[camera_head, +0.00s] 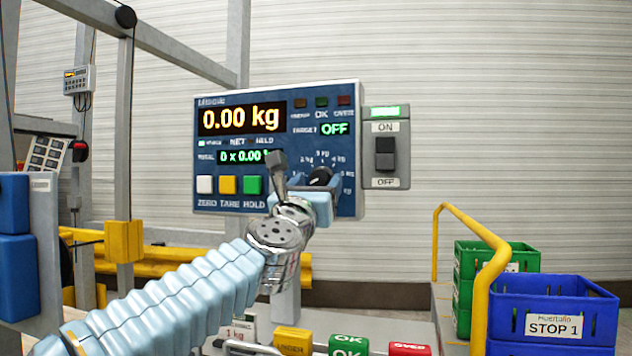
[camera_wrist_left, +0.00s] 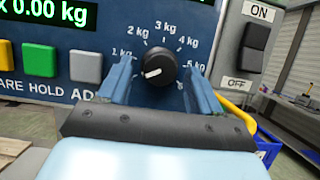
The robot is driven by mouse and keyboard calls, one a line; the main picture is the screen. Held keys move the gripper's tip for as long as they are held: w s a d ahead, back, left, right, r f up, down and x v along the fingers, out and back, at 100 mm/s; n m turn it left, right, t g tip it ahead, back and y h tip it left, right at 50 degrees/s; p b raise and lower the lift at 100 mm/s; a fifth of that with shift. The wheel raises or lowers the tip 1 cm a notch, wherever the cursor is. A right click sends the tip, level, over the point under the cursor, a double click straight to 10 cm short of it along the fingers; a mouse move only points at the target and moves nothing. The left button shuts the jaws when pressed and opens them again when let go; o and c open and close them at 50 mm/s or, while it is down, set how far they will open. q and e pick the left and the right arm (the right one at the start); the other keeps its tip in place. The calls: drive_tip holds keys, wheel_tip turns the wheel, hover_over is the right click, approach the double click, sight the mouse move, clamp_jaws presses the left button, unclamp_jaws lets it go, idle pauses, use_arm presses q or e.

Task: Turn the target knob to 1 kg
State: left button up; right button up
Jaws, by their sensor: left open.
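The target knob (camera_wrist_left: 160,66) is a round black knob with a white pointer mark, on a blue scale panel. In the left wrist view its mark points to the lower left, below the 1 kg label (camera_wrist_left: 120,53). The labels 2 kg to 5 kg run clockwise around it. The target readout (camera_head: 336,128) says OFF. My left gripper (camera_head: 308,174) is open at the panel, with one blue finger on each side of the knob. The fingers look apart from the knob. In the head view the gripper partly hides the knob (camera_head: 320,175). My right gripper is not in view.
The weight display (camera_head: 241,117) reads 0.00 kg. White, yellow and green buttons (camera_head: 228,185) sit left of the knob. An ON/OFF rocker switch (camera_head: 386,154) is to its right. Green and blue crates (camera_head: 553,290) and a yellow rail (camera_head: 488,270) stand at the lower right.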

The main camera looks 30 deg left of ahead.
use_arm(q)
drive_tip(key=shift+c, duration=0.3)
drive_tip(key=c, duration=1)
drive_tip(key=shift+m, duration=0.4)
drive_tip(key=shift+s+m+h+b, duration=0.1)
drive_tip(key=shift+m+h+b, duration=0.3)
drive_tip(key=shift+m+h, duration=0.3)
drive_tip(key=shift+a+m+h, duration=0.1)
drive_tip(key=shift+m+h, duration=0.3)
drive_tip(key=shift+m, duration=0.8)
drive_tip(key=m+h, duration=0.1)
drive_tip(key=m, duration=0.2)
drive_tip(key=shift+a+r+h, duration=0.1)
drive_tip(key=shift+a+h, duration=0.05)
drive_tip(key=shift+h, duration=0.15)
drive_tip(key=shift+m+h+p, duration=0.35)
drive_tip(key=shift+m+h, duration=0.45)
drive_tip(key=shift+m, duration=0.9)
